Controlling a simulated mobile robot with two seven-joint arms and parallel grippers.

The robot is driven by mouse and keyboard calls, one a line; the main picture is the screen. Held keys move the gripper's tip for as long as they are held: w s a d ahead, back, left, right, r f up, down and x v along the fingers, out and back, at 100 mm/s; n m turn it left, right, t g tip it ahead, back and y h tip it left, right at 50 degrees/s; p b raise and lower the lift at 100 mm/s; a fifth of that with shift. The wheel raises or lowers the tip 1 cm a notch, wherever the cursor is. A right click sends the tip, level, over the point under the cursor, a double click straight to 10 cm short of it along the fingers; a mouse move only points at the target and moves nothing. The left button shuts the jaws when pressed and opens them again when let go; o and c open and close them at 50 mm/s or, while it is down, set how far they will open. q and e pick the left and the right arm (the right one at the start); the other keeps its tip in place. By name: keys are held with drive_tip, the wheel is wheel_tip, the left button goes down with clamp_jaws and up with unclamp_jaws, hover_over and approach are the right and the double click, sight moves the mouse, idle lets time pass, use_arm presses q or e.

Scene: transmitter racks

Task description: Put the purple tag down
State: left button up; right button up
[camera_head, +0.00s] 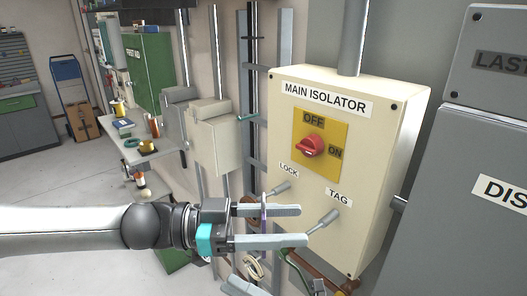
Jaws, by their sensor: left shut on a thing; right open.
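My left gripper (302,225) reaches in from the left, its two light grey fingers in front of the lower part of the cream main isolator box (372,205). It is shut on the purple tag (263,214), which shows only as a thin, near edge-on purple strip by the fingers. Most of the tag is hidden. The TAG peg (323,221) sticks out of the box just beyond the fingertips. The LOCK peg (281,188) is above the upper finger. My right gripper (279,286) seems to show only as light grey fingertips at the bottom edge, spread apart.
The red isolator handle (311,146) sits on a yellow plate above the pegs. A grey cabinet (470,200) closes off the right side. A workbench (152,130) with small items stands at the left rear. Cables hang below the box. Open floor lies at the left.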

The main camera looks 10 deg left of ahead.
drive_tip(key=s+d+r+n+g+h, duration=0.4)
drive_tip(key=r+n+g+h, duration=0.1)
drive_tip(key=r+n+g, duration=0.45)
drive_tip(key=s+d+r+n+g+h, duration=0.45)
drive_tip(key=r+n+g, duration=0.35)
drive_tip(key=n, duration=0.3)
drive_tip(key=s+d+r+n+g+h, duration=0.35)
drive_tip(key=r+n+g+h, duration=0.25)
drive_tip(key=r+n+g, duration=0.35)
drive_tip(key=w+a+r+n+t, duration=0.2)
drive_tip(key=a+r+n+t, duration=0.1)
drive_tip(key=a+n+t, duration=0.35)
drive_tip(key=w+a+r+n+t, duration=0.2)
drive_tip(key=a+r+n+t, duration=0.1)
drive_tip(key=a+n+t, duration=0.4)
drive_tip(key=m+t+h, duration=0.5)
drive_tip(key=t+h, duration=0.2)
drive_tip(key=t, duration=0.4)
approach(264, 226)
drive_tip(key=shift+w+a+f, duration=0.15)
drive_tip(key=shift+w+a, duration=0.05)
drive_tip(key=shift+w, duration=0.35)
drive_tip(key=shift+w+a+f, duration=0.2)
drive_tip(key=shift+w+a, duration=0.05)
drive_tip(key=shift+w, duration=0.3)
wheel_tip(264, 226, down, 12)
drive_tip(key=shift+r, duration=0.1)
